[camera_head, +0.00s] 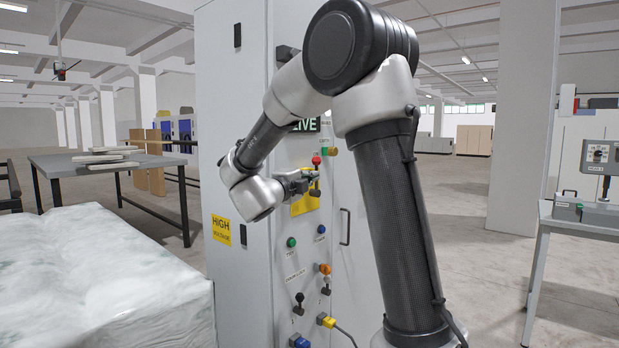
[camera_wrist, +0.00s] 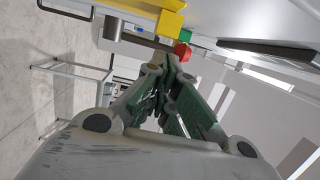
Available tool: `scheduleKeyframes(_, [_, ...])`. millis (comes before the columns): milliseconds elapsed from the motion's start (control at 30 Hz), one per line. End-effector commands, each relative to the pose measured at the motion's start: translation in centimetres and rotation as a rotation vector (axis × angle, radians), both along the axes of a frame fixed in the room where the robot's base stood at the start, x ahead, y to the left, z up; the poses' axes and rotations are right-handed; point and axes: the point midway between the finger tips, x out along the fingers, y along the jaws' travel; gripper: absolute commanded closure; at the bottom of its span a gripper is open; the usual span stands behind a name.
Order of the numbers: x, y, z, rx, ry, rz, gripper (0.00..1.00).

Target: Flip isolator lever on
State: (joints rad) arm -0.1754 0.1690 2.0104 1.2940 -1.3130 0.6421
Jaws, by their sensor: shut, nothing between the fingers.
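The isolator lever, with a red knob (camera_head: 316,160), is on the front of the grey cabinet, by a yellow plate (camera_head: 304,205). The knob stands at the upper end of the part that shows. My gripper (camera_head: 313,180) is shut and empty, just below the knob and in front of the plate; it hides part of the lever. In the wrist view the red knob (camera_wrist: 183,53) is just past the fingertips (camera_wrist: 170,62), near the yellow plate (camera_wrist: 158,14). I cannot tell whether the fingers touch the lever.
The cabinet (camera_head: 231,120) carries several buttons and small levers below, a black handle (camera_head: 345,227) and a yellow warning sign (camera_head: 221,230). A white padded surface (camera_head: 90,285) lies at front left. A table (camera_head: 70,165) stands behind it, and a bench (camera_head: 585,225) stands at right.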

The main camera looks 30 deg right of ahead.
Motion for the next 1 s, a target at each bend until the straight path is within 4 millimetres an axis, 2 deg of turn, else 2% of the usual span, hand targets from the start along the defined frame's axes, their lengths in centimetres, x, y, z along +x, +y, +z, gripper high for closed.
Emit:
scheduleKeyframes(500, [-3.7,6.2,0.0,0.0,0.002,0.003,1.0])
scheduleKeyframes(700, [-4.5,7.4,0.0,0.0,0.002,0.0,1.0])
scheduleKeyframes(867, [-4.6,7.5,0.0,-0.005,0.011,-0.002,1.0])
scheduleKeyframes(967, [-3.2,8.3,-1.0,0.007,0.07,0.064,1.0])
scheduleKeyframes(1000, [-2.0,9.0,-1.6,0.009,0.107,0.125,1.0])
